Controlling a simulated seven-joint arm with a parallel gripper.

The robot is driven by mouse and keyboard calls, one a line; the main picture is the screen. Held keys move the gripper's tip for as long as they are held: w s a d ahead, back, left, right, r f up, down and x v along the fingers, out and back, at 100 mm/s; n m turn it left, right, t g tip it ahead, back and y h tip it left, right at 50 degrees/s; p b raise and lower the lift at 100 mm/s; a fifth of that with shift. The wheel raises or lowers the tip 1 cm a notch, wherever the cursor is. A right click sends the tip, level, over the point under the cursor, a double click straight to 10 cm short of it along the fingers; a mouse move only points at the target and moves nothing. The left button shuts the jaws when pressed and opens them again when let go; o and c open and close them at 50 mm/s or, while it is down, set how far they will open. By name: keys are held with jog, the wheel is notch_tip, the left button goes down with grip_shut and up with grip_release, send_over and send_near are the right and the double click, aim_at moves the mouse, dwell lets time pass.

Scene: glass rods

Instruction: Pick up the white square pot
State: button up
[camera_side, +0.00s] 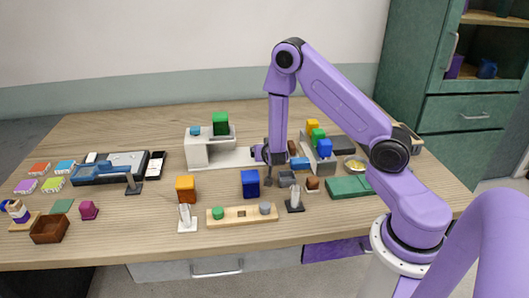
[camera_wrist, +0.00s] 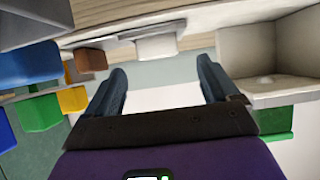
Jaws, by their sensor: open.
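In the wrist view, which looks upside down, a small white block-like shape (camera_wrist: 155,47) that looks like the white square pot stands near the table's far edge, ahead of my fingers. I cannot make out its opening. My gripper (camera_wrist: 161,68) is open and empty, with its two dark fingers spread and the white shape between and beyond their tips. In the side view my gripper (camera_side: 262,153) hangs low over the table's middle, right of the white stand. The pot cannot be made out there; the arm may hide it.
The white stand (camera_side: 197,152) bears a green block (camera_side: 220,123); its pale shelf (camera_wrist: 265,45) is close right in the wrist view. A brown block (camera_wrist: 90,60) lies left of the white shape. A rack (camera_side: 325,162) with colored blocks is on the right. Several items crowd the front.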

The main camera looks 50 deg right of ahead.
jog(key=shift+x, duration=2.65)
jog(key=shift+s+d, duration=0.1)
jog(key=c, duration=1.1)
